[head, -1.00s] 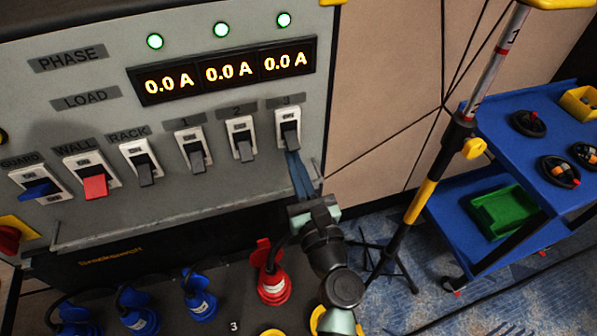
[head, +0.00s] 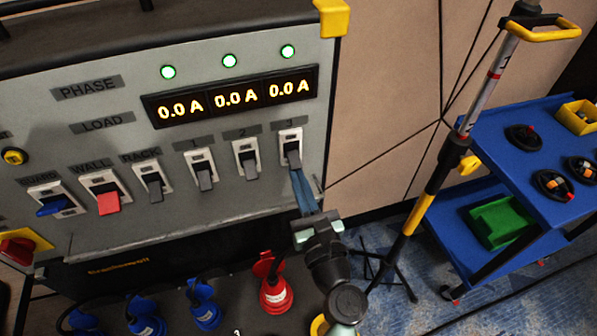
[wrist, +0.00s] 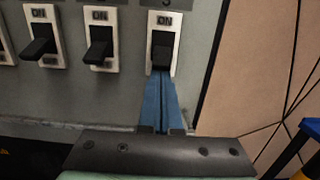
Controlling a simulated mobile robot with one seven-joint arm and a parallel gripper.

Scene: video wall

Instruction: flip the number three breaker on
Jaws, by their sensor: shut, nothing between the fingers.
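The number three breaker (head: 291,150) is the rightmost switch in the row on the grey panel, a white plate with a dark lever under the label 3. Its lever points down and outward, with "ON" showing above it; it also shows in the wrist view (wrist: 162,45). My gripper (head: 294,172) is shut and empty, its blue fingers pointing up from below. In the wrist view the fingertips (wrist: 158,78) are right under the lever's lower end. I cannot tell whether they touch it.
Breakers 2 (head: 246,158) and 1 (head: 201,168) stand to the left, levers down. The load display (head: 235,97) reads 0.0 A three times under green lamps. Red (head: 275,292) and blue plugs sit below. A stand (head: 445,175) and blue cart (head: 490,140) are right.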

